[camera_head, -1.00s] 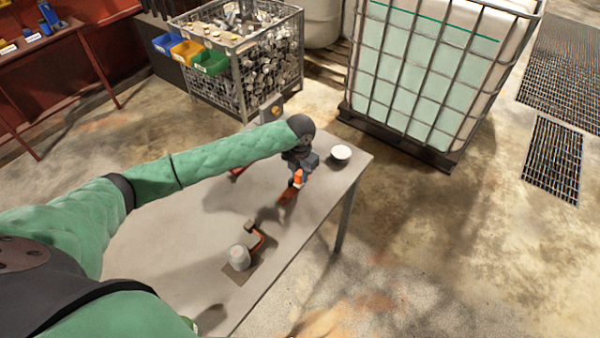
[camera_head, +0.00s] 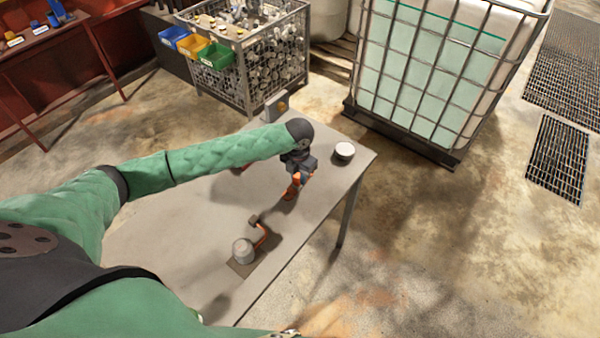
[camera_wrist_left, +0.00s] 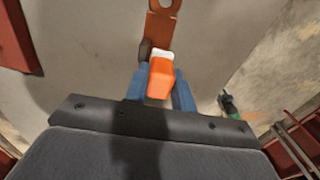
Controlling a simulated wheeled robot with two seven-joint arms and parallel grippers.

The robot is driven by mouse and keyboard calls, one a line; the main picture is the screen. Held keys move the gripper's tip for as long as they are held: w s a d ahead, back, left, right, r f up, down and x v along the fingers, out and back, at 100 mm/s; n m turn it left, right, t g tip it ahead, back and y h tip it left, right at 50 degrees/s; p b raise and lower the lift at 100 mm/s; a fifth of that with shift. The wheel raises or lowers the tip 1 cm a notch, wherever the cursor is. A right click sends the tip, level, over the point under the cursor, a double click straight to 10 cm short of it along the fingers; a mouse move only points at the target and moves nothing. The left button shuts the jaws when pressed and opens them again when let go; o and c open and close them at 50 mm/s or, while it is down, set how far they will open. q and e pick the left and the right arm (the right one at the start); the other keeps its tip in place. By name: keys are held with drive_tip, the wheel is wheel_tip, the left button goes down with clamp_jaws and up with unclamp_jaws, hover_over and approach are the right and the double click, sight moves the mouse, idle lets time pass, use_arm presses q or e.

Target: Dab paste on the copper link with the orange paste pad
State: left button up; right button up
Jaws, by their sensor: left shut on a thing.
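My left gripper (camera_head: 299,168) is shut on the orange paste pad (camera_wrist_left: 160,80), held between its two blue fingers in the left wrist view. The pad's white edge faces the copper link (camera_wrist_left: 162,28), a flat orange-brown strip with a round hole at its far end. The pad covers the near end of the link in that view. In the head view the link (camera_head: 290,193) lies on the table just below the gripper, and the pad overlaps it. I cannot tell whether they touch. My right gripper does not show.
Beyond stand a wire crate (camera_head: 250,75) of metal parts and a caged tank (camera_head: 430,80).

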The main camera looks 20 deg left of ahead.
use_arm(q)
drive_tip(key=shift+w+d+f, duration=0.1)
drive_tip(key=shift+w+d, duration=0.15)
drive_tip(key=shift+w, duration=0.5)
drive_tip(key=shift+w+d, duration=0.2)
drive_tip(key=shift+w, duration=0.55)
drive_tip(key=shift+s+a+p, duration=0.25)
drive_tip(key=shift+s+p, duration=0.05)
drive_tip(key=shift+s, duration=0.55)
drive_tip(key=shift+s+a+f+p, duration=0.1)
drive_tip(key=shift+s+a+p, duration=0.15)
drive_tip(key=shift+s, duration=0.45)
drive_tip(key=shift+w+d, duration=0.1)
drive_tip(key=shift+w, duration=0.05)
drive_tip(key=shift+w+d, duration=0.1)
drive_tip(key=shift+w, duration=0.3)
drive_tip(key=shift+w+d, duration=0.3)
drive_tip(key=shift+w, duration=0.65)
drive_tip(key=shift+s, duration=0.15)
